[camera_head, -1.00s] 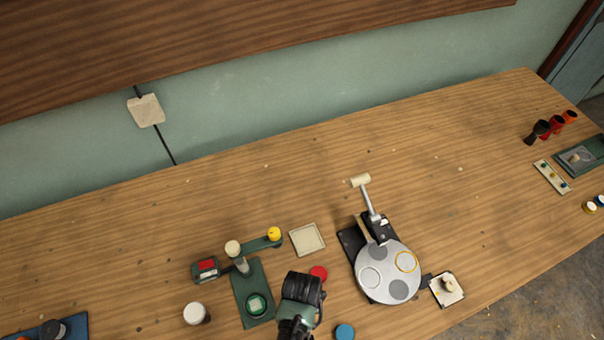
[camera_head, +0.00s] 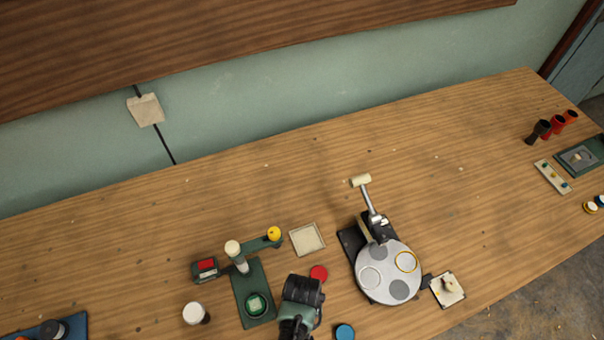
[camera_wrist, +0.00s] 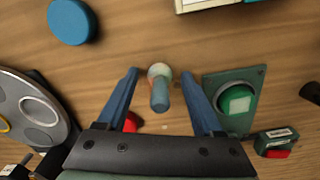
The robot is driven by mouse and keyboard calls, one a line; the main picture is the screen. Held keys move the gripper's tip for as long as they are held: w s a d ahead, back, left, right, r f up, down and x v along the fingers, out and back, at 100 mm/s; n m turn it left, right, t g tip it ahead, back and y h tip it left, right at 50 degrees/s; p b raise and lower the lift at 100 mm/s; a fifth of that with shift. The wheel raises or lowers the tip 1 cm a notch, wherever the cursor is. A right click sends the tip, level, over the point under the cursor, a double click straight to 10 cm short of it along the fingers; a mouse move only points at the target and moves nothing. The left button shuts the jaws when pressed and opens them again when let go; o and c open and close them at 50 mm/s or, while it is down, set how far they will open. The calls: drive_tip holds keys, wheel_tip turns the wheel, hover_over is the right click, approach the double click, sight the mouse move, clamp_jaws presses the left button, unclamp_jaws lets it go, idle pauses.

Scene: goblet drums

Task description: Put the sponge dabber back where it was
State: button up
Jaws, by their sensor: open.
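A small upright piece with a blue-grey handle and a pale, orange-tinged rounded end, which looks like the sponge dabber (camera_wrist: 160,96), is between my fingers in the wrist view. My gripper (camera_wrist: 160,74) is open around it, with a visible gap on each side. I cannot tell whether the dabber's foot rests on the table. In the head view my gripper (camera_head: 302,292) is low over the front of the table, and its own body hides its fingertips and the dabber.
A green plate with a round button (camera_head: 256,305) is left of my gripper. A red disc (camera_head: 319,273) and a blue disc (camera_head: 345,332) lie close by. A grey round plate (camera_head: 388,272) stands to the right, a pale square tray (camera_head: 307,239) behind. The table's back middle is clear.

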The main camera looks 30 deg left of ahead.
wheel_tip(320, 180, up, 12)
drive_tip(key=shift+r+p, duration=0.15)
drive_tip(key=shift+p, duration=0.25)
drive_tip(key=w+r+m+t+y, duration=0.15)
drive_tip(key=w+r+t, duration=0.65)
drive_tip(key=w+r, duration=1.05)
drive_tip(key=w+d+r+m+t, duration=0.1)
drive_tip(key=w+r+t, duration=0.2)
drive_tip(key=r, duration=0.5)
drive_tip(key=w+d+r+m+t, duration=0.1)
drive_tip(key=w+d+r+t, duration=0.15)
drive_tip(key=r, duration=0.55)
drive_tip(key=s+d+r+m+t, duration=0.15)
drive_tip(key=r+t, duration=0.25)
drive_tip(key=r, duration=0.8)
drive_tip(key=s+d+r+t, duration=0.15)
drive_tip(key=r+t, duration=0.25)
drive_tip(key=r, duration=0.8)
drive_tip(key=s+d+r+m+t, duration=0.1)
drive_tip(key=s+r+t, duration=0.2)
drive_tip(key=s+r, duration=0.2)
drive_tip(key=s+d+r+m+t+h, duration=0.1)
drive_tip(key=s+d+r+t, duration=0.1)
drive_tip(key=s+r, duration=0.3)
wheel_tip(320, 180, up, 4)
drive_tip(key=shift+r+t, duration=0.25)
drive_tip(key=shift+t, duration=0.2)
drive_tip(key=shift+h, duration=0.25)
